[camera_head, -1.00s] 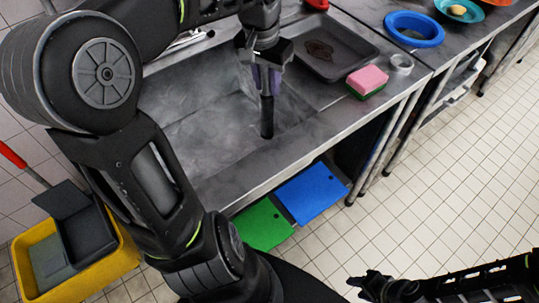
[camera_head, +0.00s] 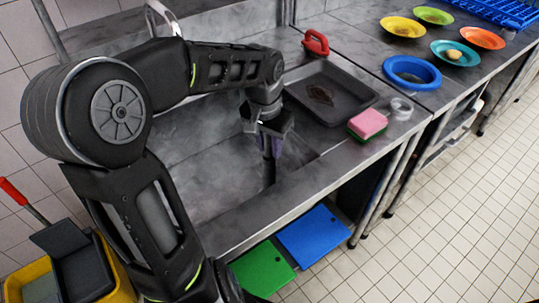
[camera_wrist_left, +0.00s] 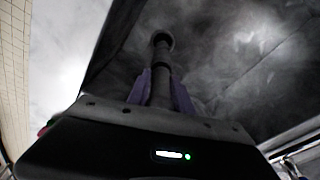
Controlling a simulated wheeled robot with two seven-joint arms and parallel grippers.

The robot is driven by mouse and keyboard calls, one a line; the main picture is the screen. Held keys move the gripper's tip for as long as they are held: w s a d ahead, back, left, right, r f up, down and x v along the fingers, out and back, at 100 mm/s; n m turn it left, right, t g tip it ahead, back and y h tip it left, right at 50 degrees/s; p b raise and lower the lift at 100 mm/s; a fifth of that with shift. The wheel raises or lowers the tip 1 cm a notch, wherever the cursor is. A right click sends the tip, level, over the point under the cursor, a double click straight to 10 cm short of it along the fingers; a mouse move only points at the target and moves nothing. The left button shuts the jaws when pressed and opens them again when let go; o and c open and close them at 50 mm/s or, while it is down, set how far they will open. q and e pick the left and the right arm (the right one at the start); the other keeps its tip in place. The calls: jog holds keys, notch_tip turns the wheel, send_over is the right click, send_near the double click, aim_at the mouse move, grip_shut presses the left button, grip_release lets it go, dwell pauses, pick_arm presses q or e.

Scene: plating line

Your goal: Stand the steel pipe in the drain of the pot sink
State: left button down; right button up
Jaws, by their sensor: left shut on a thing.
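My left gripper (camera_head: 269,145), with purple finger pads, is shut on the dark steel pipe (camera_head: 269,174). It holds the pipe roughly upright, low in the right part of the grey pot sink (camera_head: 195,165). In the left wrist view the pipe (camera_wrist_left: 161,75) runs out from between the purple fingers (camera_wrist_left: 160,95), against the grey basin surface. A dark round ring shows at its far end; I cannot tell whether this is the pipe's end or the drain. The drain is not clearly visible in the head view. My right gripper is out of view.
Right of the basin are a dark tray (camera_head: 330,95), a pink-green sponge (camera_head: 367,124), a small pale ring (camera_head: 401,108) and a red-handled item (camera_head: 316,42). A blue bowl (camera_head: 411,72) and several coloured plates stand farther right. A faucet (camera_head: 160,18) rises behind the sink.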

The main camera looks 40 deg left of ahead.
aim_at(269, 155)
pick_arm(q)
jog(key=shift+f, duration=1.85)
jog(key=shift+f+b, duration=0.1)
jog(key=shift+b, duration=0.2)
jog(key=shift+f, duration=0.15)
jog(key=c, duration=1.1)
grip_release()
jog(key=shift+c, duration=0.2)
jog(key=shift+r, duration=0.35)
jog(key=r, duration=0.4)
jog(key=s+r+p, duration=0.1)
jog(key=r, duration=0.6)
jog(key=shift+s+d+r, duration=0.1)
jog(key=shift+s+r, duration=0.15)
jog(key=shift+r, duration=0.15)
